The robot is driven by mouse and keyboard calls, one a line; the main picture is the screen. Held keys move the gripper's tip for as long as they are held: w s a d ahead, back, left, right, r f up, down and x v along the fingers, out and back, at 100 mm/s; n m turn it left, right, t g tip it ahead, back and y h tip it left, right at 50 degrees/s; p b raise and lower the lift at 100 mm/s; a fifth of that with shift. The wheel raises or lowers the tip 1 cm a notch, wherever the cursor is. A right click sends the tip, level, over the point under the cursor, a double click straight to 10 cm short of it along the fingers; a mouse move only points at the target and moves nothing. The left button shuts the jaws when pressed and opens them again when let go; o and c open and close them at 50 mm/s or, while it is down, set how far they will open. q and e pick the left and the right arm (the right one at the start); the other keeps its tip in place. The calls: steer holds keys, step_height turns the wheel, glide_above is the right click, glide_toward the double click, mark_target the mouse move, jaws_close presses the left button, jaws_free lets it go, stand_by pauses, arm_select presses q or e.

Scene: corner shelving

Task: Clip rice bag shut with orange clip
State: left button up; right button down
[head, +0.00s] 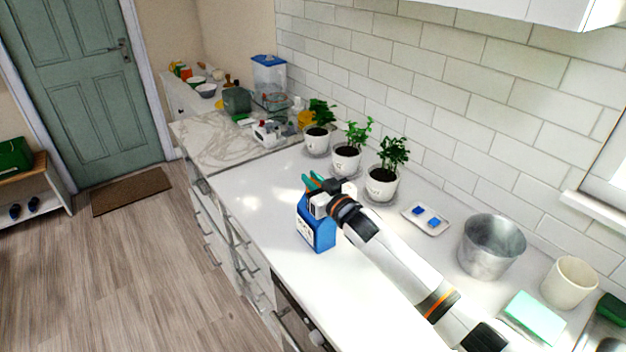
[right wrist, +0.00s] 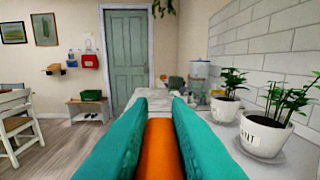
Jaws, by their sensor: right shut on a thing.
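The blue rice bag (head: 318,234) with a white label stands upright on the white counter in the head view. My right gripper (head: 314,182) is at the bag's top, with its teal fingers over the upper edge. In the right wrist view, the teal fingers (right wrist: 160,112) are shut on the orange clip (right wrist: 160,150), which lies between them. The gripper and wrist hide part of the bag's top, so I cannot tell whether the clip touches it. My left gripper is not in view.
Potted plants (head: 382,184) line the wall behind the bag. A small tray with blue items (head: 426,218), a metal bucket (head: 490,246) and a cream cup (head: 569,282) stand to the right. The counter's front edge is close to the bag.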

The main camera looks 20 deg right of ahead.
steer(key=shift+f, duration=0.2)
steer(key=c, duration=1.3)
jaws_free()
steer(key=shift+s, duration=0.1)
steer(key=shift+s+d, duration=0.1)
steer(key=shift+s, duration=0.1)
steer(key=b+v, duration=0.2)
steer(key=v, duration=0.9)
steer(key=shift+s+d+r+b, duration=0.1)
steer(key=shift+s+b, duration=0.1)
steer(key=shift+b, duration=0.1)
